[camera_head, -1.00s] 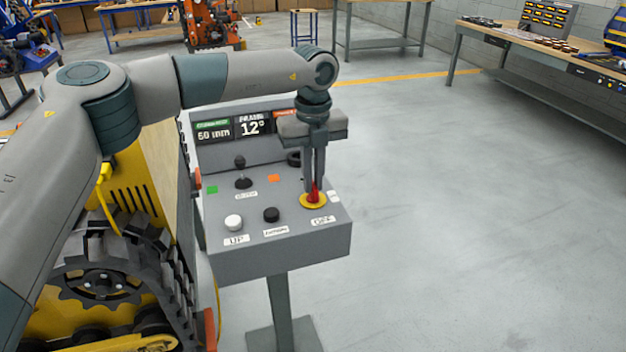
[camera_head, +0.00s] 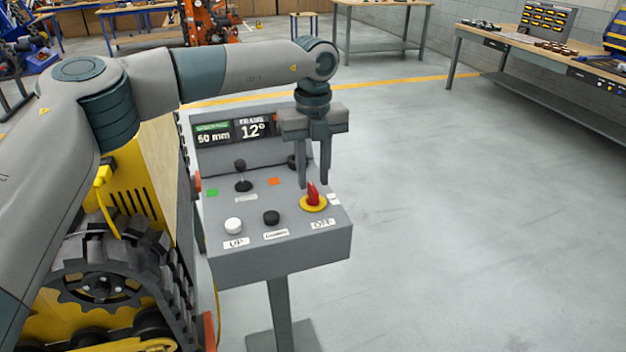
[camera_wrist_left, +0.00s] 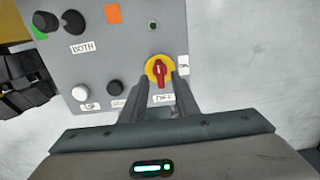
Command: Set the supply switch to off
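The supply switch is a red handle (camera_head: 312,193) on a yellow round plate (camera_head: 304,205), at the right of the grey console's sloped top. It also shows in the wrist view (camera_wrist_left: 160,72), where the handle lies lengthwise up and down the picture, one end towards a label (camera_wrist_left: 163,98) that seems to read OFF. A second small label (camera_wrist_left: 183,65) beside the plate is too small to read. My left gripper (camera_head: 314,185) is above the switch with its fingers apart, empty, the handle showing below and between the tips. My right gripper is in neither view.
A yellow tracked machine (camera_head: 130,225) stands at the left. The floor at right is clear.

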